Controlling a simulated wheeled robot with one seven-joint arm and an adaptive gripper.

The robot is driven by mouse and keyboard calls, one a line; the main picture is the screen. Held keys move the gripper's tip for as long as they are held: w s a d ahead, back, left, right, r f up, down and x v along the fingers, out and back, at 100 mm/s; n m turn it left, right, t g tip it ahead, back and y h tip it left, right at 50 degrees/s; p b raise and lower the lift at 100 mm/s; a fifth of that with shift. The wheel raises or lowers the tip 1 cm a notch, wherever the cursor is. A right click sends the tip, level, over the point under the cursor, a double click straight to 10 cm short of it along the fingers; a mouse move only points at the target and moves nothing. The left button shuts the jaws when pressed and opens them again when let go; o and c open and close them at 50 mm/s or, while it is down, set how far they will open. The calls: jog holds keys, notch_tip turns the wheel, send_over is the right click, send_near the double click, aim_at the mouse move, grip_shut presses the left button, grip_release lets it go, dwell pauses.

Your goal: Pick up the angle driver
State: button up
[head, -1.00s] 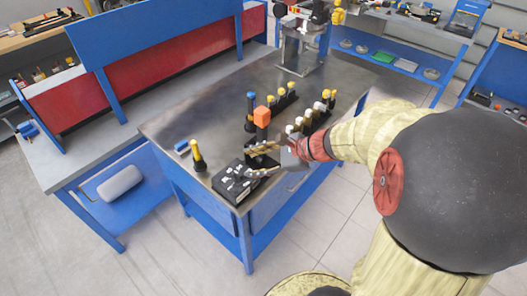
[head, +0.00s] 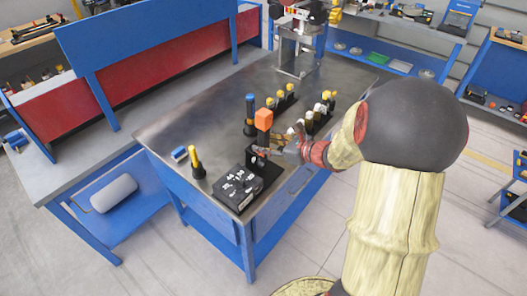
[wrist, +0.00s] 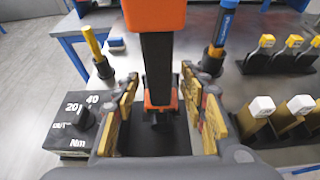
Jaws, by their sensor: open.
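The upright tool with an orange block head and black shaft (head: 264,121), which I take to be the angle driver, stands in a dark holder near the front of the metal-topped table. In the wrist view its black shaft (wrist: 157,65) rises between my fingers, with the orange head cut off by the top edge. A smaller orange part shows low on it. My gripper (head: 272,150) is open at the tool's right side. In the wrist view its gold-padded fingers (wrist: 160,88) lie either side of the shaft, with gaps visible. The tool's lower end is partly hidden.
A black torque box (wrist: 75,122) sits to the left. A yellow-handled tool (head: 196,162) and a blue-handled tool (head: 250,108) stand nearby. White-topped pieces (wrist: 262,107) stand in a row close to the right. The table's left part is mostly clear.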

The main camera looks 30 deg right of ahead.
jog(key=shift+w+a+f, duration=0.15)
jog(key=shift+w, duration=0.25)
jog(key=shift+c, duration=0.5)
grip_shut()
dwell(0.4)
